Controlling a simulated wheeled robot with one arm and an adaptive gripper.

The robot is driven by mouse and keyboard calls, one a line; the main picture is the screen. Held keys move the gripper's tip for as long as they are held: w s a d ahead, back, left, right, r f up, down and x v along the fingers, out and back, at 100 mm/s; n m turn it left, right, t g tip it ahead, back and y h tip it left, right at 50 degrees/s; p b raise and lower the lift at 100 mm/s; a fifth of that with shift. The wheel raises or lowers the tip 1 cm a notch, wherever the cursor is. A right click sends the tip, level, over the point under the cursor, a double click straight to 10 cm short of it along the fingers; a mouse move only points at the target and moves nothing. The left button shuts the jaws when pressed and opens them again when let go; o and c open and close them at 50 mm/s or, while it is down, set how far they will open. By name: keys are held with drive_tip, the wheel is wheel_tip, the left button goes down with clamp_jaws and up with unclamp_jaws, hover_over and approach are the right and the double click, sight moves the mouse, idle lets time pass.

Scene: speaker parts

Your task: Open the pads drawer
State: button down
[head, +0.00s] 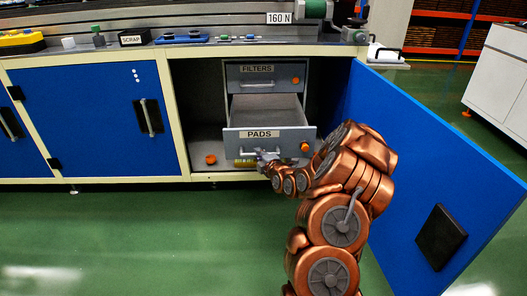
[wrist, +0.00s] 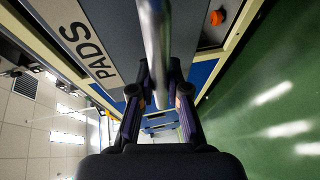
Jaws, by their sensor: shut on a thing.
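The pads drawer (head: 240,142), grey with a PADS label, stands pulled out of the cabinet below the FILTERS drawer, and its inside shows from above. My gripper (head: 262,158) is at the handle on the drawer's front. In the wrist view my gripper (wrist: 159,100) is shut on the metal handle bar (wrist: 157,45), which runs between its fingers. The drawer front (wrist: 95,45) with its label shows beside the bar. My arm and gripper hide part of the handle in the head view.
The filters drawer (head: 280,76) above is shut. The blue cabinet door (head: 430,150) stands open to the right, close to my arm. An orange knob (head: 211,159) is inside the cabinet at left. Green floor (head: 130,235) is clear in front.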

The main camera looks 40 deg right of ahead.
drive_tip(key=shift+s+d+f, duration=0.1)
drive_tip(key=shift+s+d, duration=0.05)
drive_tip(key=shift+d, duration=0.2)
drive_tip(key=c, duration=1.4)
unclamp_jaws()
drive_tip(key=shift+d, duration=0.1)
drive_tip(key=shift+o, duration=1.3)
drive_tip(key=shift+a, duration=0.25)
drive_tip(key=v, duration=0.7)
drive_tip(key=shift+s, duration=0.25)
drive_tip(key=shift+a, duration=0.1)
